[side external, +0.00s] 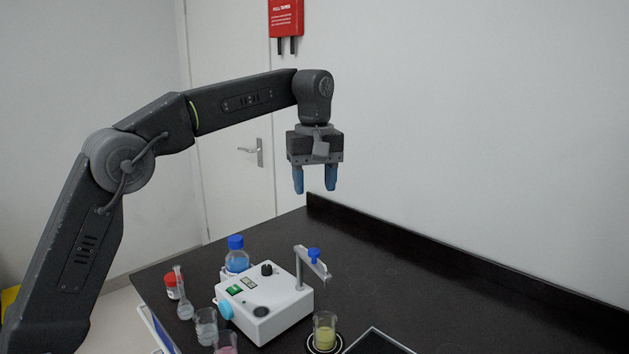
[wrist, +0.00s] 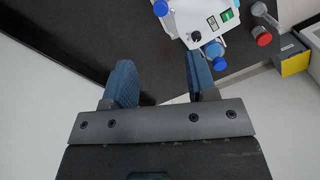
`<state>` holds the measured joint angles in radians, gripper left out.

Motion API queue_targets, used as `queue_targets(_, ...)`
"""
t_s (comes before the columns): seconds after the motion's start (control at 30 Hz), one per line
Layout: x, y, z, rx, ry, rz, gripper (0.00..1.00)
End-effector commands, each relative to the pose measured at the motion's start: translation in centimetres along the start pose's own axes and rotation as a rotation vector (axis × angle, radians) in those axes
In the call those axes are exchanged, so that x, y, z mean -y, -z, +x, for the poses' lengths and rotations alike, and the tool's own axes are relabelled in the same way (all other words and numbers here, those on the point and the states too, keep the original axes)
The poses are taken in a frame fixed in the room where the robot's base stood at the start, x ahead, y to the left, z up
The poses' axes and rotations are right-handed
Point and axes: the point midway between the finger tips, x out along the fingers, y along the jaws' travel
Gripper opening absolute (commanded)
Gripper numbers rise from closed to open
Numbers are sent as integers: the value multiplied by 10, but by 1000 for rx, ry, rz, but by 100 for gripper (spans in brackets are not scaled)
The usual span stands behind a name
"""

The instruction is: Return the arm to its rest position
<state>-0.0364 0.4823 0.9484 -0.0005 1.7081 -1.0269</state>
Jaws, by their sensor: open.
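My gripper (side external: 314,180) hangs from my raised arm, pointing down, high above the far part of the black bench (side external: 430,310). Its two blue fingers are apart with nothing between them. In the wrist view my gripper (wrist: 160,80) is also open and empty, with the black bench (wrist: 75,40) and its edge below. No object touches the fingers.
A white distiller box (side external: 265,302) with a clamp post (side external: 302,268) stands on the bench below. Around it are a blue-capped bottle (side external: 237,257), a red-capped jar (side external: 172,285), a flask (side external: 183,300), beakers (side external: 206,328) and a beaker of yellow liquid (side external: 325,333). A wall stands behind.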

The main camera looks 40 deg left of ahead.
Motion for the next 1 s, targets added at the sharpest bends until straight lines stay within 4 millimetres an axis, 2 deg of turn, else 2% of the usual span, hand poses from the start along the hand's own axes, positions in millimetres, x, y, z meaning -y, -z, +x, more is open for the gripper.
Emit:
queue_targets(0.57,4,-3,-3,-4,-7,17,52)
queue_targets(0.67,16,-11,-10,-20,-31,75,52)
queue_targets(0.77,37,-26,-17,-50,-69,175,52)
queue_targets(0.9,75,-51,-19,-107,-126,344,52)
queue_targets(1.0,104,-70,-13,-153,-161,464,52)
